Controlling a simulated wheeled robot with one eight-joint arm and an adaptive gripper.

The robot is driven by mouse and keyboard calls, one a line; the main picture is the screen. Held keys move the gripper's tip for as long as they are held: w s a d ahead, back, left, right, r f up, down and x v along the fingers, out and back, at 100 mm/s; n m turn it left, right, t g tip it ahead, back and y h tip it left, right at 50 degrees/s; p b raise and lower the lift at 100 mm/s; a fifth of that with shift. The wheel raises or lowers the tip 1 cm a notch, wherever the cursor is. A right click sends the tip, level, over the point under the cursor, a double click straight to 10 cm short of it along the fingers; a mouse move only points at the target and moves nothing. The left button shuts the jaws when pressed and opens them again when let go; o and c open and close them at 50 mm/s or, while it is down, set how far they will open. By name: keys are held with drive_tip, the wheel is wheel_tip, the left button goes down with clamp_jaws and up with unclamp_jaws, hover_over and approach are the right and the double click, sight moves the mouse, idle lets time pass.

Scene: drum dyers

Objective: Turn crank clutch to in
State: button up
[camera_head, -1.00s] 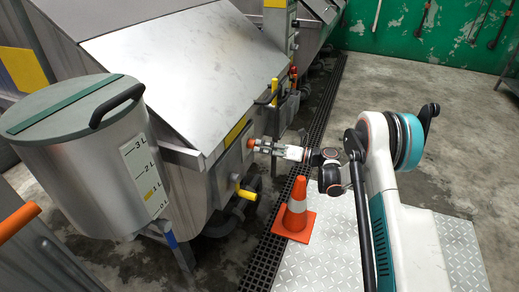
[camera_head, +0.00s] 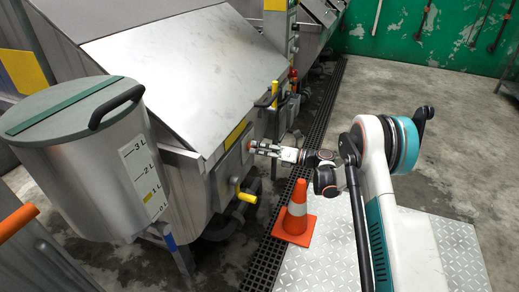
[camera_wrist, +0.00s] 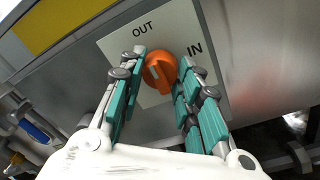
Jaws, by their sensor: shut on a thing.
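The crank clutch is an orange knob (camera_wrist: 164,88) on a pale plate (camera_wrist: 111,43) marked OUT at the upper left and IN at the right. A pale mark shows on the knob's left part; which word it points to is unclear. My gripper (camera_wrist: 162,62) has its two teal-padded fingers on either side of the knob and is shut on it. In the head view my gripper (camera_head: 259,147) reaches leftward to the front of the steel machine, and its fingers hide most of the knob.
A yellow crank handle (camera_head: 246,196) sticks out below the knob. Other levers (camera_head: 275,94) stand farther along the machine. A steel drum with a green lid (camera_head: 68,103) stands at the left. An orange cone (camera_head: 295,212) stands below my wrist.

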drive_tip(key=shift+m, duration=0.3)
drive_tip(key=m+t+b, duration=0.1)
drive_tip(key=m+b, duration=0.1)
drive_tip(key=m, duration=1.5)
drive_tip(key=shift+m, duration=0.6)
drive_tip(key=o, duration=1.1)
drive_tip(key=shift+c, duration=0.2)
drive_tip(key=v, duration=1.2)
drive_tip(key=shift+f, duration=0.25)
